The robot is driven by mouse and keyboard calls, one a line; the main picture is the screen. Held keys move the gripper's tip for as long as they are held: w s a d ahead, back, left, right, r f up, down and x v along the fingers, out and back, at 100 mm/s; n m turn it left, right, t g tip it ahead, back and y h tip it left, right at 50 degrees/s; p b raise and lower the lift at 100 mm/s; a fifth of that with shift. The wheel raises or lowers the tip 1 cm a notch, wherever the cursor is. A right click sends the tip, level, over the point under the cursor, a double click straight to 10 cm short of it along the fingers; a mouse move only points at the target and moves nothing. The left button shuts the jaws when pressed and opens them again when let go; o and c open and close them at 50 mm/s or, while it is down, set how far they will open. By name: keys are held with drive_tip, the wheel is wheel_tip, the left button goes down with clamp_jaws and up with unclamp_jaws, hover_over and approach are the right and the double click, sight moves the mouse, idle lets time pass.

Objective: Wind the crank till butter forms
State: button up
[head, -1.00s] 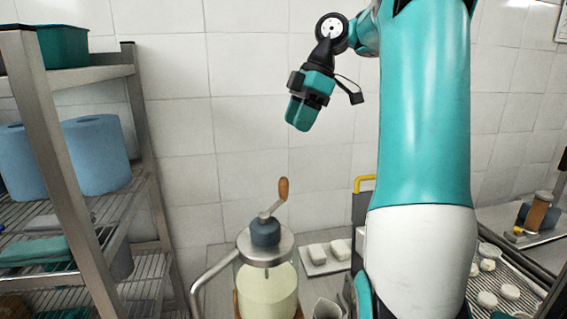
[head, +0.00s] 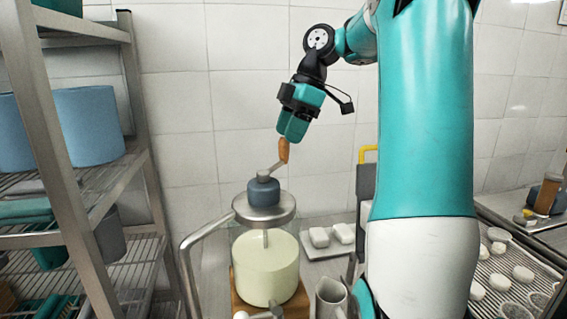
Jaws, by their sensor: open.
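A churn with a clear jar (head: 266,268) of pale yellow cream stands on a wooden base (head: 240,306). Its metal lid (head: 264,208) carries a dark blue gear housing (head: 263,190). The crank (head: 274,168) rises from it to the upper right, with an upright wooden handle (head: 283,151) at its end. My gripper (head: 290,136) is open and points down, directly above the handle. Its teal fingers appear to meet or overlap the handle's top in this view. I cannot tell whether they touch it.
A curved metal bar (head: 190,255) rises left of the jar. A wire shelf (head: 75,170) with blue rolls (head: 88,127) stands at the left. A metal jug (head: 331,298) is close to the jar's right. White blocks on a tray (head: 327,252) lie behind.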

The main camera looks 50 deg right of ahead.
sight(284, 158)
drive_tip(key=shift+b+x, duration=0.45)
drive_tip(key=shift+x, duration=1.4)
clamp_jaws()
